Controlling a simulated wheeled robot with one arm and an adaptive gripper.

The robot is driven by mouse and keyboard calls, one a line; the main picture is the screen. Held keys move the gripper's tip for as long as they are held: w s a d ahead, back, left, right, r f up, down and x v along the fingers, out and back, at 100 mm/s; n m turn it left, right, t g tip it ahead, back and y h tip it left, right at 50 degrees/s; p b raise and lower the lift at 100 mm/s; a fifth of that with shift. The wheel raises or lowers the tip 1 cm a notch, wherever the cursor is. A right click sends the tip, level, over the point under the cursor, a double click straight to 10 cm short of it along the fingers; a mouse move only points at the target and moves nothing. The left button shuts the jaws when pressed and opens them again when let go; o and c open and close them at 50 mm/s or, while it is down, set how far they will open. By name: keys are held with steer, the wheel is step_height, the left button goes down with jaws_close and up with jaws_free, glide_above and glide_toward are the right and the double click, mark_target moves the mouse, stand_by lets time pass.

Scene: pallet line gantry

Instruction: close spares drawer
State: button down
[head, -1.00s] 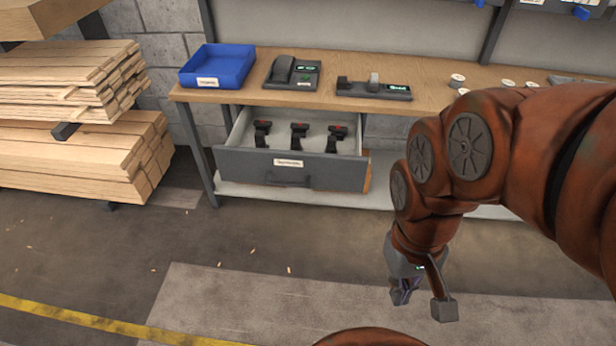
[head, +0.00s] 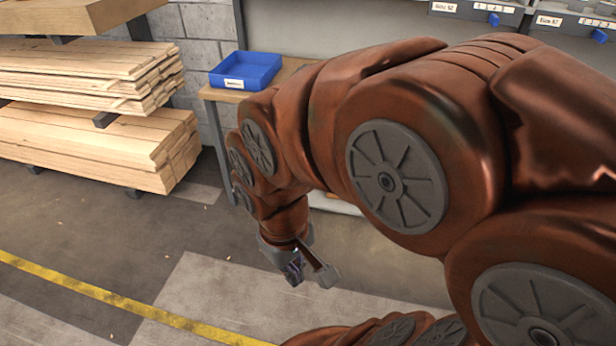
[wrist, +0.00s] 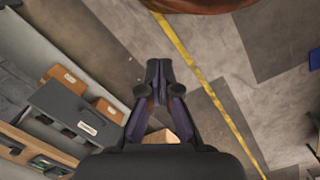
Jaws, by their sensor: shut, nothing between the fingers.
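The grey spares drawer (wrist: 62,104) shows in the wrist view at the left, with a white label on it. It stands out from the bench edge; its inside is hard to make out there. In the head view my arm hides the drawer. My gripper (head: 294,270) hangs low over the floor in front of the bench. In the wrist view my gripper (wrist: 158,72) has its fingertips together with nothing between them. It is to the right of the drawer and apart from it.
A blue bin (head: 245,70) sits on the wooden workbench (head: 222,95). Stacked lumber (head: 95,140) stands at the left. Brown boxes (wrist: 108,108) show beside the drawer in the wrist view. The floor (head: 100,225) with a yellow line is clear in front.

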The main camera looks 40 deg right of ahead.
steer(key=w+d+f+n+t+h+b, duration=0.2)
steer(key=w+d+f+t+b, duration=0.25)
steer(key=w+d+b, duration=0.5)
steer(key=w+d+f+n+t+h+b, duration=0.3)
steer(key=w+d+f+b, duration=0.25)
steer(key=d, duration=0.75)
steer(key=w+d+f+n+t+h+b, duration=0.25)
steer(key=w+d+f+b, duration=0.45)
steer(key=d, duration=0.5)
steer(key=s+d+f+n+t+y+b, duration=0.1)
steer(key=d+f+n+t+y+b, duration=0.35)
steer(key=f+n+t+b, duration=0.6)
steer(key=w+d+m+g+b, duration=0.2)
steer(key=w+d+b, duration=0.2)
steer(key=w+b, duration=0.4)
steer(key=x, duration=0.3)
steer(key=shift+w, duration=0.45)
steer(key=shift+a, duration=0.1)
